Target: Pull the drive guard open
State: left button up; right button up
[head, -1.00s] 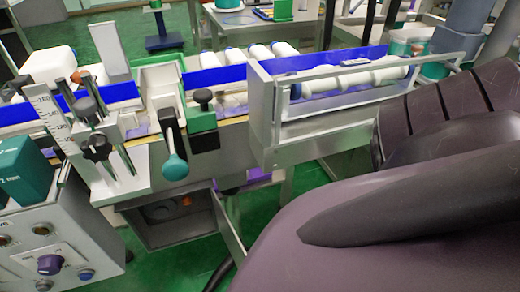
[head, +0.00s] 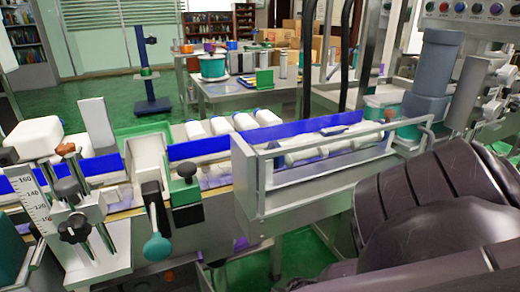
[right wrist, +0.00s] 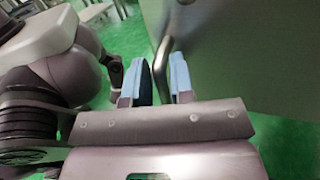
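In the right wrist view a flat grey-green panel (right wrist: 245,50) fills the upper right, and a bent metal bar handle (right wrist: 163,50) stands along its left side. I take this panel to be the drive guard, but no label shows. My right gripper (right wrist: 162,82) has two pale blue fingertips standing apart. The handle's lower end lies at the gap between them; I cannot tell whether either finger touches it. In the head view my right gripper is hidden and only my dark purple arm shows at the lower right. My left gripper is in neither view.
In the head view a conveyor line with white bottles (head: 195,130) and blue rails (head: 210,148) crosses the middle. A framed metal guard (head: 330,170) stands near my arm. A scale post (head: 35,200) is at left. Green floor (right wrist: 290,145) shows below the panel.

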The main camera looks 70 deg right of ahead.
pick_arm(q)
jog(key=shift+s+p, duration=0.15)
jog(key=shift+p, duration=0.2)
pick_arm(e)
jog(key=v, duration=1)
jog(key=shift+s+d, duration=0.15)
jog(key=shift+d, duration=0.2)
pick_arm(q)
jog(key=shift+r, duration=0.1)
